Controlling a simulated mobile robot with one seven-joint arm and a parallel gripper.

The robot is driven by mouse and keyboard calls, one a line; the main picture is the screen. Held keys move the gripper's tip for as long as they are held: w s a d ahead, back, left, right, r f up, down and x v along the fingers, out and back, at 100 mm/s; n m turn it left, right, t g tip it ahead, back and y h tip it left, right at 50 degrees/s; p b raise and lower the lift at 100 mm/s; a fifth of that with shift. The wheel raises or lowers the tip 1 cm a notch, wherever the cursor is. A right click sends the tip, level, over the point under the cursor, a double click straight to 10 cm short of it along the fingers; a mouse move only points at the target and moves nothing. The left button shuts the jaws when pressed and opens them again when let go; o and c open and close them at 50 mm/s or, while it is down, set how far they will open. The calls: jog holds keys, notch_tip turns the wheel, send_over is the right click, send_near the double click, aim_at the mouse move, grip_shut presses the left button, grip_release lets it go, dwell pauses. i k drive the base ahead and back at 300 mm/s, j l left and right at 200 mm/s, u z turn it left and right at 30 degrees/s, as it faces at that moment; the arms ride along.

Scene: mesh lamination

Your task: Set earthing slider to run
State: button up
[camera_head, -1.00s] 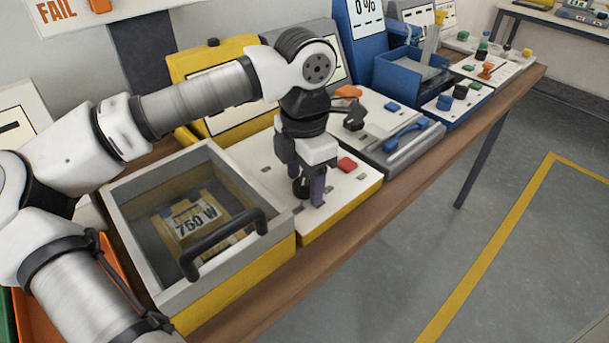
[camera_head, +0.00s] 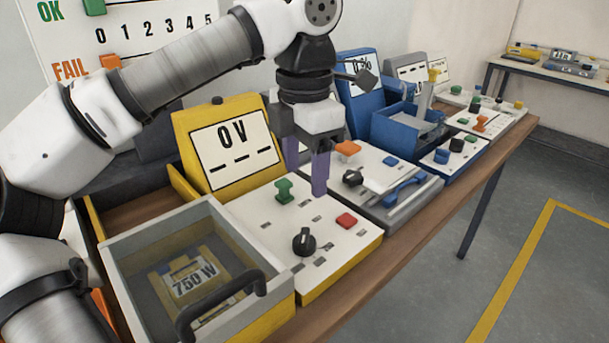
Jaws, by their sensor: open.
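The yellow station has a sloped display (camera_head: 232,150) reading "0 V" and a white control panel (camera_head: 335,232). On the panel are a green handle (camera_head: 284,190), a red button (camera_head: 346,220) and a black knob (camera_head: 304,241) with a white pointer mark. The green handle may be the earthing slider; the small labels are too small to read. My gripper (camera_head: 306,180) is open and empty, its purple fingers pointing down above the panel. In the picture it is right of the green handle and above the black knob, apart from both.
A grey and yellow box (camera_head: 275,308) with a black handle and a "750 W" label stands left of the panel. A grey station (camera_head: 425,197) and a blue station (camera_head: 468,156) stand to the right. The wooden bench edge (camera_head: 340,290) is clear in front.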

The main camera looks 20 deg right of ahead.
aim_at(284, 185)
jog(key=k, duration=1)
